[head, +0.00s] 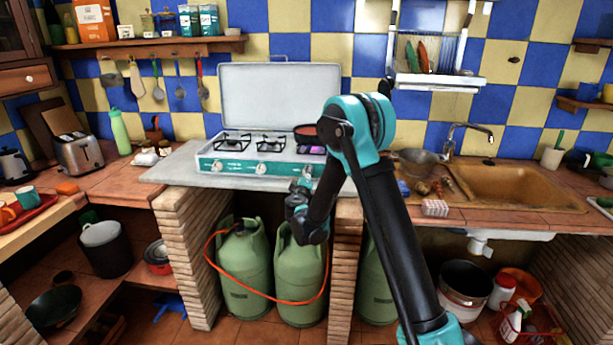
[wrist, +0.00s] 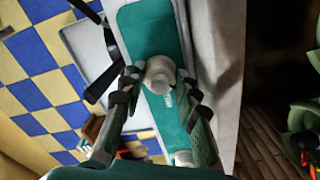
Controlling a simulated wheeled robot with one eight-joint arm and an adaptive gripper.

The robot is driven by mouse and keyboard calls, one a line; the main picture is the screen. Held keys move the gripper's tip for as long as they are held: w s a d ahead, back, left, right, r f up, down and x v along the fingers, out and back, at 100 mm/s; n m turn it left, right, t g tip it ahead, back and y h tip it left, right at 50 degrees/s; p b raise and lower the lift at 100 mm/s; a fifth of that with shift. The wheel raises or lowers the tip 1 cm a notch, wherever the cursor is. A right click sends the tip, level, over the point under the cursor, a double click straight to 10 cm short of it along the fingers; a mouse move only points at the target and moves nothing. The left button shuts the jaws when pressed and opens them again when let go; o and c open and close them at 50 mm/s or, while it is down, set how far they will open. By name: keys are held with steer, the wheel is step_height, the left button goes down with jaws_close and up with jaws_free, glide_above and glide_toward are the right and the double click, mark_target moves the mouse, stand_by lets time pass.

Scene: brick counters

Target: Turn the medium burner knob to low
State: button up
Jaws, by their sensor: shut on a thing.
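The stove (head: 250,162) has a teal front panel with white round knobs. The right-hand knob (head: 307,170) is at the panel's right end; in the wrist view this white knob (wrist: 158,74) sits between the two fingers. My gripper (head: 302,187) reaches the panel from the front and is shut on that knob, one finger on each side in the wrist view (wrist: 159,84). The middle knob (head: 262,168) and left knob (head: 217,165) are clear of it. The knob's pointer mark cannot be made out. A purple-blue flame (head: 312,150) shows at the right burner.
A dark pan (head: 306,133) sits over the right burner. The raised stove lid (head: 280,95) stands behind. Green gas bottles (head: 243,270) with an orange hose (head: 265,300) stand below the counter. A brick pillar (head: 345,255) is close to my arm.

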steer(key=n, duration=0.3)
steer(key=shift+a+n, duration=0.1)
steer(key=shift+n, duration=0.4)
steer(key=o, duration=1.2)
steer(key=shift+c, duration=0.2)
